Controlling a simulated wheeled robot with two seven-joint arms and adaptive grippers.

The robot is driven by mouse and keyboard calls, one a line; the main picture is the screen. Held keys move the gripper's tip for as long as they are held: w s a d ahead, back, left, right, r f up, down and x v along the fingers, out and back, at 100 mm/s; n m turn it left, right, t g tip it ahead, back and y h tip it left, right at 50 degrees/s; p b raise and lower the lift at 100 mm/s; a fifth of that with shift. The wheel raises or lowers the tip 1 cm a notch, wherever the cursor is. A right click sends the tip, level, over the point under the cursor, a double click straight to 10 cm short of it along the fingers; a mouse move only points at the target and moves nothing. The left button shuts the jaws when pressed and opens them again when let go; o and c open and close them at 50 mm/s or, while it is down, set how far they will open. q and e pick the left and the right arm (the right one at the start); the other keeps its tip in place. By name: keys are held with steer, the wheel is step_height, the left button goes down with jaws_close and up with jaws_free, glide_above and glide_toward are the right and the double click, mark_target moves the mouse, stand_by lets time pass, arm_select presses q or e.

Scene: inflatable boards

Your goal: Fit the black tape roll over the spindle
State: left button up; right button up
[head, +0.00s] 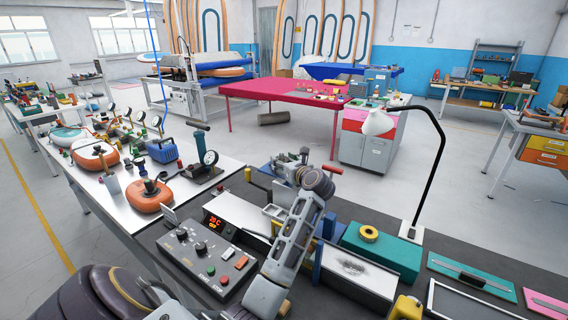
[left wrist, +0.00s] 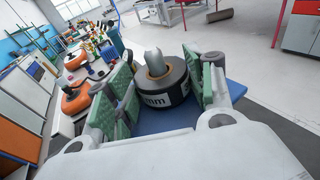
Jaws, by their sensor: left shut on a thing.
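The black tape roll (left wrist: 166,92), with white print on its side and a brown core, is between the green-padded fingers of my left gripper (left wrist: 160,88) in the left wrist view. The grey rounded tip of the spindle (left wrist: 153,61) stands up through the roll's core. How far down the spindle the roll sits cannot be told. A blue surface (left wrist: 165,123) shows below the roll. In the head view my left gripper (head: 284,163) is over the far edge of the dark bench, and the roll and spindle cannot be made out there.
A control box (head: 205,255) with a red display stands on the dark bench. A green box (head: 385,255) with a yellow roll (head: 369,233) and a black-armed lamp (head: 437,150) are to the right. The white table (head: 110,185) at left holds orange boards and gauges.

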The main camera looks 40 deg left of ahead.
arm_select(q)
steer(key=shift+f, duration=0.1)
steer(key=o, duration=1)
steer(key=shift+o, duration=0.2)
steer(key=shift+r, duration=0.2)
steer(key=v, duration=0.7)
steer(key=shift+d, duration=0.25)
steer(key=shift+s, duration=0.1)
